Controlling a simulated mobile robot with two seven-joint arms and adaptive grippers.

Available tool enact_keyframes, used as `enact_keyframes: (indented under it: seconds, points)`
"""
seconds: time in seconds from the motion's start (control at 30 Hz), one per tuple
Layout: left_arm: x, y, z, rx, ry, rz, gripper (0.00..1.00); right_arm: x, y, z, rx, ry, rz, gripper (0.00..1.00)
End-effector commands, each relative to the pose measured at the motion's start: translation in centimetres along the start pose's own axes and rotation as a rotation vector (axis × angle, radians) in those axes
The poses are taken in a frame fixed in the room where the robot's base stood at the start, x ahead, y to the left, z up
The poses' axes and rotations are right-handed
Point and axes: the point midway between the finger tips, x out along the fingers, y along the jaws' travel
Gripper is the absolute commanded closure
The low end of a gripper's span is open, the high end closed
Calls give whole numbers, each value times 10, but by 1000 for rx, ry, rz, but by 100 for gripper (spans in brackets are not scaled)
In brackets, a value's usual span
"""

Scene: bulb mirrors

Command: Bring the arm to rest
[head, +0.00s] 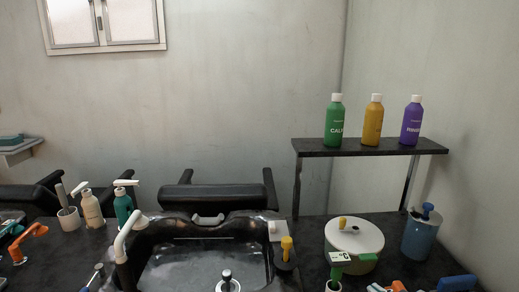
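Neither of my arms nor grippers shows clearly in the head view, so I cannot tell how they are placed or whether they are open. The dark counter (300,232) runs along the bottom of the view, with a black wash basin (205,266) in its middle.
A white faucet (127,235) stands at the basin's left, near a teal pump bottle (123,207) and a beige one (92,208). A white-lidded pot (354,236) and blue canister (421,236) stand right. Green, amber and purple bottles stand on a raised shelf (370,149).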

Motion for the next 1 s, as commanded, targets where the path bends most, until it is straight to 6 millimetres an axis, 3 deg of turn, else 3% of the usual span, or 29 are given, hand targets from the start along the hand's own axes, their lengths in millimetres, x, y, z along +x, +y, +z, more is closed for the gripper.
enact_keyframes:
  seconds: [0.03, 0.2, 0.6, 0.87, 1.0]
  points:
    - [0, 0, 0, -2, 1, 0, 69, -1, -6, 24, -19, -40, 12, 100]
    - [0, 0, -1, -2, 2, 0, 69, -11, -7, 96, -140, -184, 77, 100]
    - [1, -4, -3, 12, 7, -1, 69, -69, -4, 240, -387, -550, 120, 100]
    - [1, -5, -3, 16, 6, -1, 69, -17, -63, 251, -268, -388, 13, 100]
    - [1, -4, -3, 14, 7, -1, 69, 5, -102, 264, -171, -299, -52, 100]
